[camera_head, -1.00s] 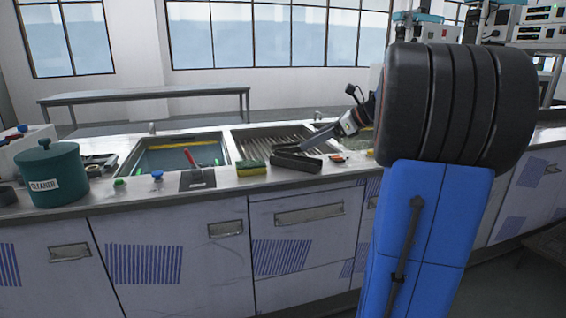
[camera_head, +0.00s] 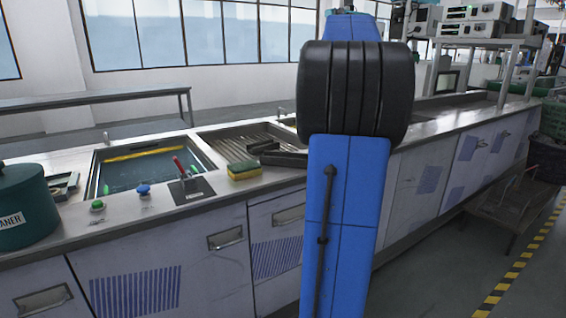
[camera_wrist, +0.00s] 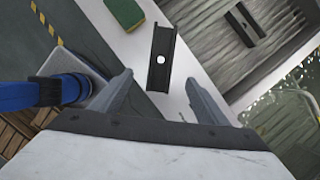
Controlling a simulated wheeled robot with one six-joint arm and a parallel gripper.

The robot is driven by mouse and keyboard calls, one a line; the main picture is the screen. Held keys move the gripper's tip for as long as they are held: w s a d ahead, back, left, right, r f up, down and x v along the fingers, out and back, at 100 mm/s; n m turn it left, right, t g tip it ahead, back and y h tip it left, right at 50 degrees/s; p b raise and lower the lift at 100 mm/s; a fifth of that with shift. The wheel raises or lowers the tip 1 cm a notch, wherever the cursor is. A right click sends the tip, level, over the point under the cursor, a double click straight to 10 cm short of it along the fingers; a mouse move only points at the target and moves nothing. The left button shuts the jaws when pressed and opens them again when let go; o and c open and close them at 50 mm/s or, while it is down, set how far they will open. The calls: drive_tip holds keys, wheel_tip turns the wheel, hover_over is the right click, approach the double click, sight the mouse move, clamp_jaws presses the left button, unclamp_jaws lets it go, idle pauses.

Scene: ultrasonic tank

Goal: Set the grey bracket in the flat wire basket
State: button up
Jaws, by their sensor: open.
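The grey bracket, a dark channel with a round pale hole (camera_wrist: 161,80), lies on the pale counter top in the wrist view, just ahead of my gripper (camera_wrist: 160,95). My gripper is open; its two fingers stand apart to the left and right of the bracket's near end, with nothing held. In the head view a dark bracket (camera_head: 284,159) lies near the counter's front edge, partly hidden by my arm. My gripper is hidden there. I cannot make out the flat wire basket in either view.
A green and yellow sponge (camera_head: 244,171) lies beside the bracket. A ribbed basin (camera_head: 238,136) is behind it; the wrist view shows another dark piece (camera_wrist: 238,22) there. A water tank (camera_head: 135,172), a red-handled switch (camera_head: 180,166) and a green cleaner pot (camera_head: 22,218) are further left.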

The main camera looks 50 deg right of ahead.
hover_over(289, 154)
drive_tip(key=s, duration=0.3)
drive_tip(key=f, duration=0.8)
drive_tip(key=shift+s+a+f, duration=0.15)
drive_tip(key=shift+a, duration=0.2)
drive_tip(key=shift+x, duration=2.55)
drive_tip(key=c, duration=1.7)
drive_tip(key=shift+o, duration=0.2)
wheel_tip(289, 154, up, 10)
